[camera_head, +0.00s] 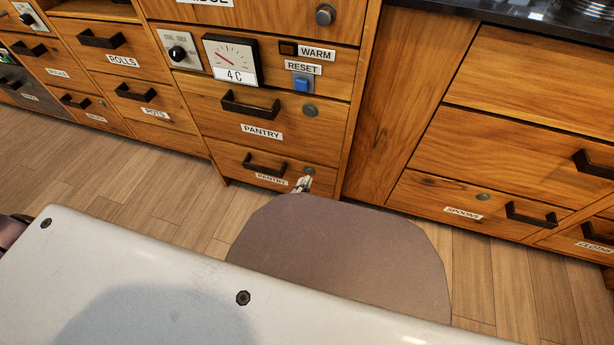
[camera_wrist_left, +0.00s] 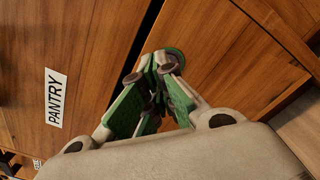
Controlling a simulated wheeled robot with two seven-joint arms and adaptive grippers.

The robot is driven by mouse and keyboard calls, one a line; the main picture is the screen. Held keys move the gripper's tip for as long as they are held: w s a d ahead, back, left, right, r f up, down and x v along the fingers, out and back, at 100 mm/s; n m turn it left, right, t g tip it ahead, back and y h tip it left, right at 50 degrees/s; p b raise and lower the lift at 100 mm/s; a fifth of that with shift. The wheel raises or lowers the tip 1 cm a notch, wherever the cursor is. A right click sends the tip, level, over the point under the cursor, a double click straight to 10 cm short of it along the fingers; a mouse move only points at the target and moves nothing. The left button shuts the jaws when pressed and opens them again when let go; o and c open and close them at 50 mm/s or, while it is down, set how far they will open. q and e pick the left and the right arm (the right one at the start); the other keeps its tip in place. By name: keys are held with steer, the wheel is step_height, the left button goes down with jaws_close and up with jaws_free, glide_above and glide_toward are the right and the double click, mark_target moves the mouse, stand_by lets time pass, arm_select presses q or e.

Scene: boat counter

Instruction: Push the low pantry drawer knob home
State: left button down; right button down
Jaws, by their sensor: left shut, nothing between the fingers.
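The low pantry drawer (camera_head: 228,158) is the bottom drawer of the wooden stack, with a dark bar handle (camera_head: 265,164) and a PANTRY label (camera_head: 271,179). Its small round metal knob (camera_head: 309,171) sits at the upper right of the drawer front. My left gripper (camera_head: 302,183) is shut and empty, right at this knob. In the left wrist view the closed fingertips (camera_wrist_left: 156,65) overlap the knob (camera_wrist_left: 176,56), whose rim shows just past them. I cannot tell whether they touch, or how far the knob stands out. My right gripper is not in view.
Above is another PANTRY drawer (camera_head: 265,110) with its own knob (camera_head: 310,111). Higher are a dial gauge (camera_head: 231,56) and a blue RESET button (camera_head: 302,82). A SPOONS drawer (camera_head: 465,202) is to the right. Wooden floor (camera_head: 160,195) lies clear in front of the cabinets.

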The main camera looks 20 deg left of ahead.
arm_select(q)
steer(key=shift+s, duration=1)
steer(key=shift+m, duration=0.3)
